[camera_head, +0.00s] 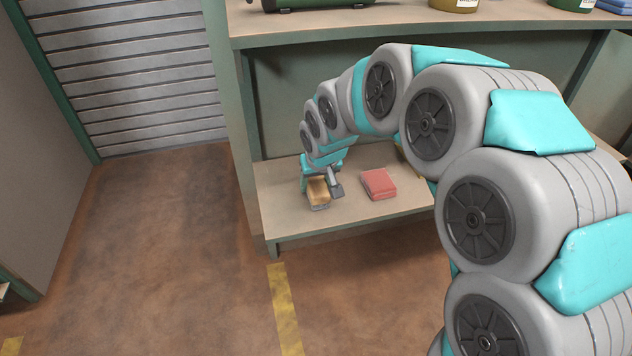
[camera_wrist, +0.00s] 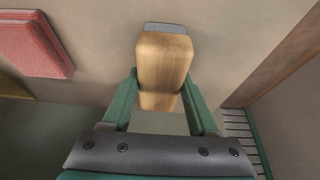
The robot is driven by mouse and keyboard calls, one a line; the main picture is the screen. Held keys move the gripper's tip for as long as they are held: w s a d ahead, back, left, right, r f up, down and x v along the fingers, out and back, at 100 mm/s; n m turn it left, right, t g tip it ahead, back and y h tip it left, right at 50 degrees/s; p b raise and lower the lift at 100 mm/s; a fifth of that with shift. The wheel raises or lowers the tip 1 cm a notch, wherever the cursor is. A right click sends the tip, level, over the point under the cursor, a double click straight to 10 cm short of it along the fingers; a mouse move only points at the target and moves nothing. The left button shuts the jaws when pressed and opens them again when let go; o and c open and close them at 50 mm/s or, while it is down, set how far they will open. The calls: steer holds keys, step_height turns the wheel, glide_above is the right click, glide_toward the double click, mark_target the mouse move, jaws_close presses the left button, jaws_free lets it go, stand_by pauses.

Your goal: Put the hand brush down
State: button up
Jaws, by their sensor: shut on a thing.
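The hand brush (camera_head: 318,192) has a light wooden body with a grey strip at its end. It is at the left part of the lower shelf (camera_head: 281,221). My gripper (camera_head: 320,180) is shut on it from above. In the wrist view the brush's wooden body (camera_wrist: 162,62) sits between the two green fingers of my gripper (camera_wrist: 160,98). The brush is at or just above the shelf; I cannot tell whether it touches. Part of it is hidden by the fingers.
A red folded cloth or pad (camera_head: 379,183) lies on the same shelf to the right of the brush. The upper shelf (camera_head: 330,28) overhangs above and carries several containers. A green upright post (camera_head: 240,140) stands close on the left. Bare shelf lies in front.

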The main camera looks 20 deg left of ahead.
steer(key=o, duration=1.3)
steer(key=shift+f, duration=0.1)
steer(key=v, duration=1.2)
steer(key=s+d+f+m+g+h, duration=0.1)
steer(key=s+d+m, duration=0.1)
steer(key=s+d, duration=0.6)
steer(key=s+d+f+m+g+h, duration=0.1)
steer(key=s+d, duration=0.2)
steer(key=d, duration=0.9)
steer(key=s+d+f+m+g, duration=0.1)
steer(key=s+d, duration=0.2)
steer(key=s, duration=0.3)
steer(key=s+d+f+m+g, duration=0.1)
steer(key=s+d, duration=0.3)
steer(key=s, duration=0.2)
steer(key=s+d+f+m+g, duration=0.1)
steer(key=s+d+f, duration=0.1)
steer(key=s, duration=0.5)
steer(key=shift+s+d+f+g+b, duration=0.1)
steer(key=shift+d+g+b, duration=0.25)
steer(key=shift+d, duration=0.45)
steer(key=shift+o, duration=0.3)
